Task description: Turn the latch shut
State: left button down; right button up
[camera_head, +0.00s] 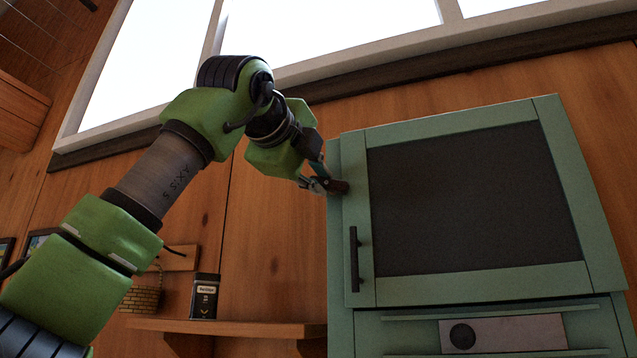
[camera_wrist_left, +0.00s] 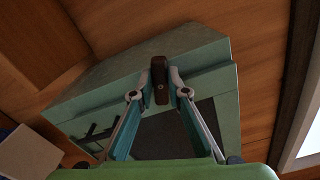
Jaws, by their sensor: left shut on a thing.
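The green cabinet (camera_head: 350,270) has a closed-looking door with a dark panel (camera_head: 470,200) and a dark vertical handle (camera_head: 354,258). A small dark brown latch (camera_head: 339,187) sits on the door's upper left edge. My left gripper (camera_head: 322,186) is at that edge, its fingers on the latch. In the left wrist view, the latch (camera_wrist_left: 159,80) stands between the two fingertips of my left gripper (camera_wrist_left: 160,92), which is shut on it. The latch's mounting is partly hidden by the fingers. My right gripper is not in view.
A wooden shelf (camera_head: 230,328) left of the cabinet holds a dark tin (camera_head: 204,296) and a wicker basket (camera_head: 141,298). A drawer-like panel with a round knob (camera_head: 462,336) lies below the door. A bright window (camera_head: 330,30) is above.

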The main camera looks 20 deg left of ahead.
pick_arm(q)
jog(key=shift+f+n+b, duration=0.25)
jog(key=shift+n+b, duration=0.25)
jog(key=shift+n, duration=1.3)
jog(key=c, duration=2)
grip_release()
jog(key=shift+o, duration=0.2)
jog(key=s, duration=1.2)
jog(key=shift+a, duration=0.25)
jog(key=shift+w, duration=0.1)
